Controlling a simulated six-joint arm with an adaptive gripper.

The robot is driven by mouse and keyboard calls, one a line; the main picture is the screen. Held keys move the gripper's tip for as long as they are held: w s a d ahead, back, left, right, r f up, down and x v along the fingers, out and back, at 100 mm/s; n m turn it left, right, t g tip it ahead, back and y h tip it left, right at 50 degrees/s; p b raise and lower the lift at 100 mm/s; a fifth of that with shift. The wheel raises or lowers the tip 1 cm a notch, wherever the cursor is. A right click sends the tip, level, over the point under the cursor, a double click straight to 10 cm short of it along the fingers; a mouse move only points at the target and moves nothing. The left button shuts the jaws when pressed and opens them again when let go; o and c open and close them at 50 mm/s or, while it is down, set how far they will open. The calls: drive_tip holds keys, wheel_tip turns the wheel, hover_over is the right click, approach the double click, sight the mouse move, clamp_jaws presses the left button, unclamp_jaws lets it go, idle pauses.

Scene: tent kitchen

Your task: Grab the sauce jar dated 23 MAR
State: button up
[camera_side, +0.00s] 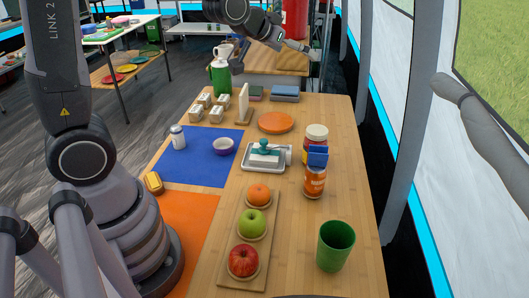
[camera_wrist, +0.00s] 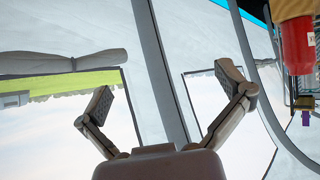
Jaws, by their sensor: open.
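Two jars stand at the right of the wooden table in the side view. The farther jar (camera_side: 316,132) has a pale lid and a dark reddish body, partly hidden behind the blue piece. No date is readable on either jar. My gripper (camera_side: 270,58) is high over the far end of the table, well away from both jars. In the wrist view my gripper (camera_wrist: 165,88) has its fingers spread wide, with nothing between them.
A metal tray (camera_side: 250,166) with a teal-handled item stands left of the jars. A green cup (camera_side: 335,246) is in front, and a board (camera_side: 235,276) holds fruit. An orange disc (camera_side: 276,122) and a green jug (camera_side: 220,79) are farther back. Tent poles rise at right.

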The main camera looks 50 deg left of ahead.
drive_tip(key=w+a+f+t+y, duration=0.1)
drive_tip(key=w+f+t, duration=0.2)
drive_tip(key=w+f, duration=0.6)
drive_tip(key=n+t+y, duration=0.1)
drive_tip(key=t+y, duration=0.1)
drive_tip(key=t, duration=0.1)
hover_over(311, 134)
drive_tip(key=s, duration=0.2)
wheel_tip(311, 134, down, 12)
drive_tip(key=f, duration=0.5)
drive_tip(key=shift+w+d+f, duration=0.15)
drive_tip(key=shift+d+f, duration=0.05)
drive_tip(key=shift+f, duration=0.2)
drive_tip(key=w, duration=0.3)
drive_tip(key=w+a, duration=0.1)
drive_tip(key=w, duration=0.1)
drive_tip(key=shift+f, duration=0.3)
drive_tip(key=c, duration=1.2)
drive_tip(key=shift+r, duration=0.1)
drive_tip(key=shift+c, duration=0.6)
